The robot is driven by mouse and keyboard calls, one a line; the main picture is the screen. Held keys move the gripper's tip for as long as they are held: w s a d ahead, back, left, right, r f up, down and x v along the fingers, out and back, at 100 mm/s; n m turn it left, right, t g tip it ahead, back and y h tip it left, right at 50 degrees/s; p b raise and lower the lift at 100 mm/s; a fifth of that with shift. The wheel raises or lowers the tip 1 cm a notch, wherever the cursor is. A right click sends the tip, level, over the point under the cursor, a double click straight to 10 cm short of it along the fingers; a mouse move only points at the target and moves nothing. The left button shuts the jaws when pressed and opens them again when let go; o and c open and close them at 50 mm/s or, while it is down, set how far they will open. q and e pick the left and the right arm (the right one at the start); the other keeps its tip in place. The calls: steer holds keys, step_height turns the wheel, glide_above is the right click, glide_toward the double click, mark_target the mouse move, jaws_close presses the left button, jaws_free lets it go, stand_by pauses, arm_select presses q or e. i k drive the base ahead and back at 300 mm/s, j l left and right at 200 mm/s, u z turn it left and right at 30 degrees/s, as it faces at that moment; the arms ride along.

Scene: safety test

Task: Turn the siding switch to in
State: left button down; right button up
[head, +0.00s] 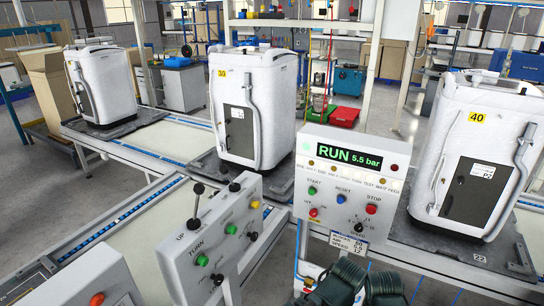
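I cannot read any label naming a siding switch. A grey control box (224,240) at the lower middle is marked UP and TURN. It carries two black-knobbed levers, a yellow button (254,204), green buttons (202,260) and black knobs (217,278) (253,236). The small marks beside these knobs are too blurred to read. To its right, a white panel (350,180) shows RUN 5.5 bar, with START, RESET and STOP buttons, a red-and-yellow knob (314,212) and a black SPEED dial (359,227).
White tubs numbered 30 (252,110) and 40 (477,155) stand on the line, with another tub (101,85) at the left. A box with an orange button (97,299) is at the lower left.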

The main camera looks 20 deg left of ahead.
mark_target(253, 237)
steer(key=u, duration=1.3)
